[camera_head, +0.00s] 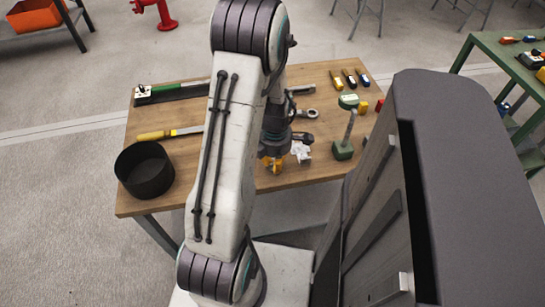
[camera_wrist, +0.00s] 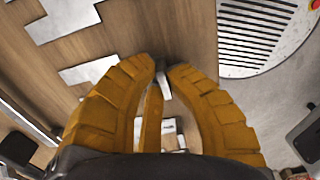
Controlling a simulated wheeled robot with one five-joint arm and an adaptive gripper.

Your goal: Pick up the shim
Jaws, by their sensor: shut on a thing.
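In the head view my gripper (camera_head: 273,164) points down over the front part of the wooden table (camera_head: 235,180). The head view does not show the held piece clearly. A small whitish object (camera_head: 300,151) lies just right of the gripper.
A black round bowl (camera_head: 144,170) stands at the table's left front. A yellow-handled tool (camera_head: 168,133) lies behind it. A green stand (camera_head: 345,140) and several coloured tools are at the right. My arm hides the table's middle. A green bench (camera_head: 488,45) stands further right.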

